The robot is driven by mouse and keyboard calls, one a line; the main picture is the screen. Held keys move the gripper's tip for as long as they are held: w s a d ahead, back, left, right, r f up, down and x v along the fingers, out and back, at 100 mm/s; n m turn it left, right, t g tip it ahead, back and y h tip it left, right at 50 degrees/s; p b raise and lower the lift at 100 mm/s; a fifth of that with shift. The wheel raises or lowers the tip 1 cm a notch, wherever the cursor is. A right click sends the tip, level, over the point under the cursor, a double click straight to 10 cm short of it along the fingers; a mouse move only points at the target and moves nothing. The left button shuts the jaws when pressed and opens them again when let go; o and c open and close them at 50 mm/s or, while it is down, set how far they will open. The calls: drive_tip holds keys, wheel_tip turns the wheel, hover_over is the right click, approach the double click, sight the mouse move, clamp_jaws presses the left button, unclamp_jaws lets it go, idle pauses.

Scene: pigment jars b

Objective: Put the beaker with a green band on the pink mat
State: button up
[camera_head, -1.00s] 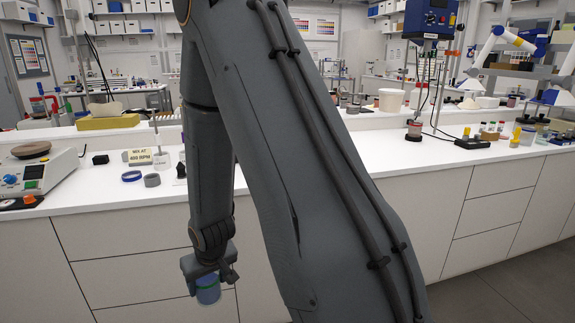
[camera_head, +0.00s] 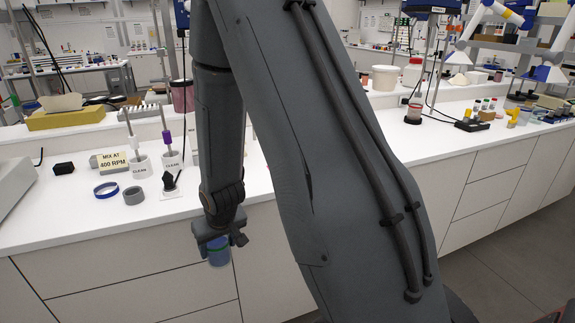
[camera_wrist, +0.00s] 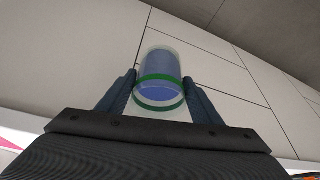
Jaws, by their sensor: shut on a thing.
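The beaker with a green band is in my gripper and shows in the wrist view (camera_wrist: 160,78) as a clear vessel with blue contents. In the head view the beaker (camera_head: 218,252) hangs below my gripper (camera_head: 220,240), in front of the white drawer fronts and below the counter top. My gripper (camera_wrist: 160,95) is shut on it, one finger on each side. No pink mat can be made out for sure; a small pink patch (camera_wrist: 18,138) shows at the left edge of the wrist view.
The white counter (camera_head: 90,215) runs across the head view. On it stand a blue ring (camera_head: 106,190), a grey ring (camera_head: 134,196), a "MIX AT 400 RPM" sign (camera_head: 112,161) and two holders marked CLEAN (camera_head: 141,167). My arm hides the counter's middle.

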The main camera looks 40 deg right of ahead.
drive_tip(key=shift+s+r+p, duration=0.15)
drive_tip(key=shift+r+p, duration=0.2)
drive_tip(key=shift+r, duration=0.3)
drive_tip(key=d+r+m+h, duration=0.1)
drive_tip(key=d+r+m, duration=0.2)
drive_tip(key=d+r, duration=0.4)
drive_tip(key=s+d+r+m+h, duration=0.1)
drive_tip(key=d+r+m, duration=0.2)
drive_tip(key=d+r, duration=0.5)
drive_tip(key=s+d+r+m+g+h, duration=0.1)
drive_tip(key=d+r+m, duration=0.2)
drive_tip(key=d+r, duration=0.5)
drive_tip(key=d, duration=0.9)
drive_tip(key=shift+s+r+m+h, duration=0.15)
drive_tip(key=shift+r+m+h, duration=0.05)
drive_tip(key=shift+m+h, duration=0.1)
